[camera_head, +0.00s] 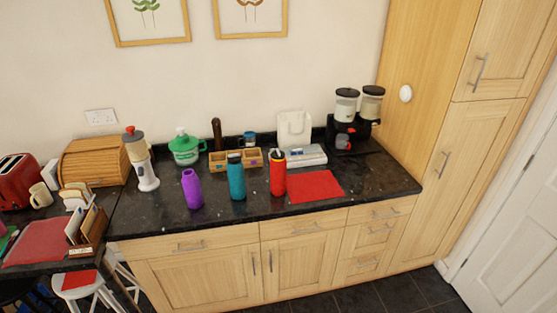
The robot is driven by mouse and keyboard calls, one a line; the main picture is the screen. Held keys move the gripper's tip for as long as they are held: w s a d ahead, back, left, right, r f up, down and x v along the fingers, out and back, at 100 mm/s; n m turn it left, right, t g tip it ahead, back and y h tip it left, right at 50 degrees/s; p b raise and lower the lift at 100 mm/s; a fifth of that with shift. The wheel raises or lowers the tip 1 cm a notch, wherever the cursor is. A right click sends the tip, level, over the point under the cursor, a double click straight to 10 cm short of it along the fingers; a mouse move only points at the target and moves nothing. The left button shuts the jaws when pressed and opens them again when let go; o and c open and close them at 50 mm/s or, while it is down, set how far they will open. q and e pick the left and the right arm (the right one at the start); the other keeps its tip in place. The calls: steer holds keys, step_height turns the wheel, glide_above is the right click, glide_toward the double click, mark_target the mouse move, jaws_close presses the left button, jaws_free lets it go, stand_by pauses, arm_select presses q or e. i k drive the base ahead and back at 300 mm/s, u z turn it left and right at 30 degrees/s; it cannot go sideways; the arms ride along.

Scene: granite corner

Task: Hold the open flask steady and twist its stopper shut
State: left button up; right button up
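Three flasks stand upright in a row on the dark granite worktop (330,212). The purple flask (192,190) is at the left, with a narrowed top and no dark cap that I can see. The teal flask (237,180) in the middle has a dark top. The red flask (278,178) at the right has a black top with a pale part. The tops are too small to tell for certain which flask is open, and I cannot make out a loose stopper. Neither of my grippers is in view.
A red mat (316,187) lies right of the red flask. A wooden box (220,166), a green jar (186,148) and a white scale (302,156) stand behind. The worktop's front strip is clear.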

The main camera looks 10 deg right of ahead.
mark_target(277, 155)
steer(key=z, duration=0.9)
steer(key=i, duration=1.45)
steer(key=u, duration=0.45)
